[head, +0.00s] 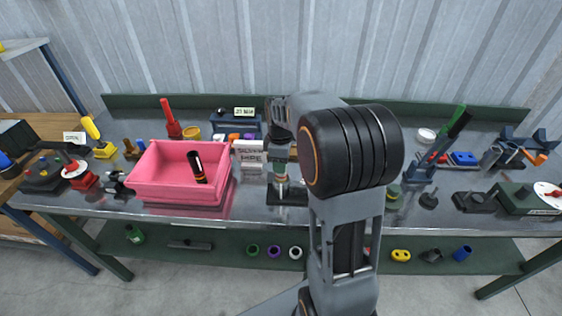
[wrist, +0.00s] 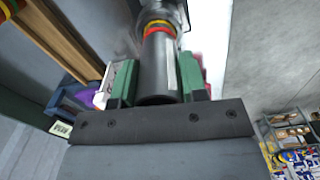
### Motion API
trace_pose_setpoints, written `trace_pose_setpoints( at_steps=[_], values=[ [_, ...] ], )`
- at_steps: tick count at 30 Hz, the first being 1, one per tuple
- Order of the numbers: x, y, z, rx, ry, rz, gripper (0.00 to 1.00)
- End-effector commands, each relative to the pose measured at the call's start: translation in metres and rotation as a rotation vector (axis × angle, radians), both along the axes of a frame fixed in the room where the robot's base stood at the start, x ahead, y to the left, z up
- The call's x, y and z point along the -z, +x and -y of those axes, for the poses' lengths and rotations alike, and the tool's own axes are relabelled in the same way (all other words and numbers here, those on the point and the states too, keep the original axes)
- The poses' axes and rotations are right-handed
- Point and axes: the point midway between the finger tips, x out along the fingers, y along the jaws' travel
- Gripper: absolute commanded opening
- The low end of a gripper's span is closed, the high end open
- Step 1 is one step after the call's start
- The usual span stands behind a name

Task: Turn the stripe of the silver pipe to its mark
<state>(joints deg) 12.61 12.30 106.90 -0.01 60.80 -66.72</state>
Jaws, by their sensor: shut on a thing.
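The silver pipe (wrist: 156,72) is between the green fingers of my gripper (wrist: 157,84) in the wrist view, and the gripper is shut on it. The pipe looks dark grey there, with a pale stripe (wrist: 171,72) along its right side and yellow and red bands at its far end. In the head view my gripper (head: 281,164) points down over a black block (head: 288,194) on the bench, just right of a sign reading "SILVER PIPE" (head: 250,153). Little of the pipe shows there. I cannot make out the mark.
A pink bin (head: 180,193) with a dark, orange-banded tube (head: 197,166) in it stands left of my gripper. Tools and fixtures crowd both bench ends. The lower shelf (head: 215,253) holds rings.

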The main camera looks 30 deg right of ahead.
Motion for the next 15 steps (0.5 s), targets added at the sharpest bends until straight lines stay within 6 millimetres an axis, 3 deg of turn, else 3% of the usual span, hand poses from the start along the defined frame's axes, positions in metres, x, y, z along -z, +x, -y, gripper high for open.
trace_pose_setpoints(
  at_steps=[15],
  values=[
    [-0.001,0.0004,0.0007,0.434,0.001,-0.001,0.1]
  ],
)
